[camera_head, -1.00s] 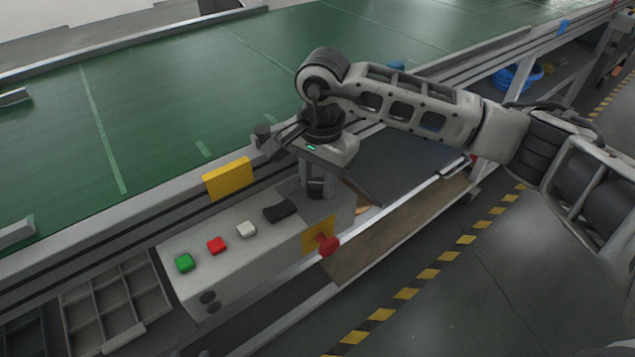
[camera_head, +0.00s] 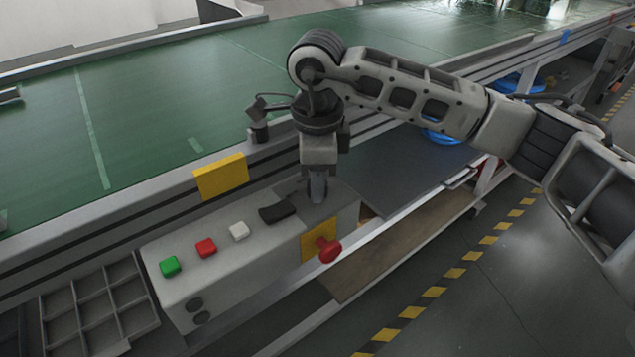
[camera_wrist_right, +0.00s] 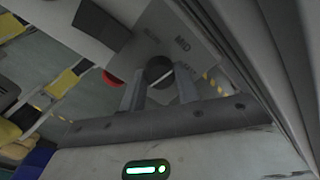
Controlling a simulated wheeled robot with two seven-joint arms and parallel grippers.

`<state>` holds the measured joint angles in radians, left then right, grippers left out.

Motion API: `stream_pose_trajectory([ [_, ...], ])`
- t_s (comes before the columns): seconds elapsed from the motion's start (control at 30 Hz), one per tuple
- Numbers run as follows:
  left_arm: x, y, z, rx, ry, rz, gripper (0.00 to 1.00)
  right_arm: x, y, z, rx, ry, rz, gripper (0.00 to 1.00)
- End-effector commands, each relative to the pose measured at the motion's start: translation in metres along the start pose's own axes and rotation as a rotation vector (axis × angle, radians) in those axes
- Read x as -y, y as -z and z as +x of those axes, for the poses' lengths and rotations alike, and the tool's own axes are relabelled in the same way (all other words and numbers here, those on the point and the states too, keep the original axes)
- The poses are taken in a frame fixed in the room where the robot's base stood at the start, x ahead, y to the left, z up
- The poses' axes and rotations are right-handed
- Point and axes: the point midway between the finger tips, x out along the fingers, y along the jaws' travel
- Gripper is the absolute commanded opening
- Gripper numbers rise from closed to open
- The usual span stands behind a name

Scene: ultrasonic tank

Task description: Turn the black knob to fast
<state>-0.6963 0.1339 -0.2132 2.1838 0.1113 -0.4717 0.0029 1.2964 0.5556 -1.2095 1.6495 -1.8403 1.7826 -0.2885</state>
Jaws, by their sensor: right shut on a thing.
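The black knob (camera_wrist_right: 157,68) is round with a white pointer line and sits on a grey plate in the right wrist view. Small words are printed around it. "MID" reads clearly; the others are too blurred to be sure of. My right gripper (camera_head: 317,198) points down at the right end of the grey control box (camera_head: 200,248). Its two fingers (camera_wrist_right: 159,88) are on either side of the knob, shut on it. In the head view the gripper hides the knob. My left gripper is not in view.
A yellow plate (camera_head: 221,177) stands behind, before the green conveyor (camera_head: 150,110).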

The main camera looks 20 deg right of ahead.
Motion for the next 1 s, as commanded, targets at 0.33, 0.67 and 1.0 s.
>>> stream_pose_trajectory([
  [0.33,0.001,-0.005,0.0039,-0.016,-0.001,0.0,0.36,0.0015,-0.0005,-0.0004,-0.015,0.005,0.33,0.09],
  [0.67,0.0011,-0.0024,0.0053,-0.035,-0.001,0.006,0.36,0.0016,-0.0006,-0.0013,-0.03,0.005,0.625,0.09],
  [1.0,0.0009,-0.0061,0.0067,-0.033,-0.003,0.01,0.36,0.002,-0.0007,-0.0018,-0.04,0.005,0.832,0.09],
])
